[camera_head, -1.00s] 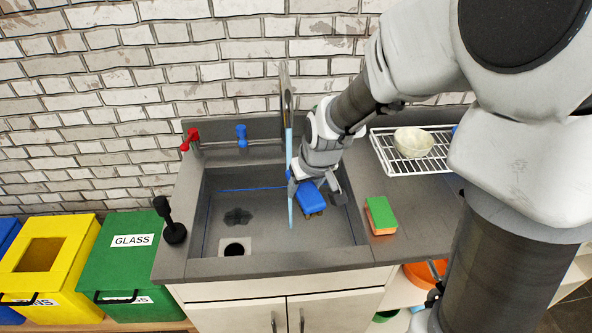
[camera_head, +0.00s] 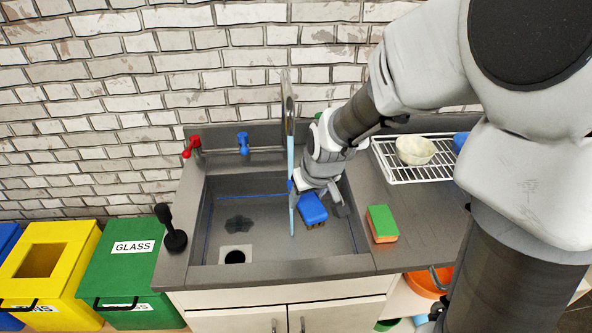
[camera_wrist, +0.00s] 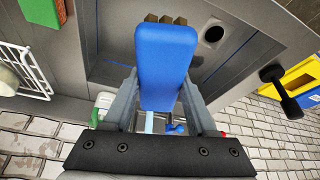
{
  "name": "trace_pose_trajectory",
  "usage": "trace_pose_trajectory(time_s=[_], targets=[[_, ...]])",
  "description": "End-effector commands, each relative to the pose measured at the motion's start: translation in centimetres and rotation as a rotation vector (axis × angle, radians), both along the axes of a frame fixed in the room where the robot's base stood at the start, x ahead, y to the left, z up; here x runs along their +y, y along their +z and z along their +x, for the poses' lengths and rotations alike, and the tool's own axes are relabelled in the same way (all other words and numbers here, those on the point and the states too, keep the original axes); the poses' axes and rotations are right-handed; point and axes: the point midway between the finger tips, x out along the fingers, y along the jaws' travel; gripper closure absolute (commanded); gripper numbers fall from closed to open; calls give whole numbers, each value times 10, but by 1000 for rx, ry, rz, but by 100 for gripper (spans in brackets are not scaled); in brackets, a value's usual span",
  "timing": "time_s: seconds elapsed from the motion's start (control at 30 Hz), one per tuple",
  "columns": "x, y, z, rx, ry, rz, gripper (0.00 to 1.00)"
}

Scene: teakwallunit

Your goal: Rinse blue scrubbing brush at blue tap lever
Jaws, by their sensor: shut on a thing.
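My gripper (camera_head: 318,199) is shut on the blue scrubbing brush (camera_head: 312,207) and holds it over the right part of the sink basin (camera_head: 270,241). In the wrist view, the brush (camera_wrist: 165,62) lies between the two fingers of my gripper (camera_wrist: 160,100), with brown bristles at its far end. The blue tap lever (camera_head: 243,142) stands behind the basin, left of the spout (camera_head: 290,108). A light blue water stream (camera_head: 291,168) falls from the spout into the basin, just left of the brush. I cannot tell whether the water touches the brush.
A red tap lever (camera_head: 191,147) is left of the blue one. A green and orange sponge (camera_head: 382,223) lies on the counter to the right, before a white rack (camera_head: 400,174) with a bowl (camera_head: 415,150). A black plunger-like tool (camera_head: 172,235) stands on the left rim.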

Motion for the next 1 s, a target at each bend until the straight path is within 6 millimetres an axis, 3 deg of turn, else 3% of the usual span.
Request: trace_pose_trajectory(time_s=[0.47, 1.0], targets=[[0, 3, -2, -1, 0, 0, 100], [0, 37, -42, -1, 1, -1, 100]])
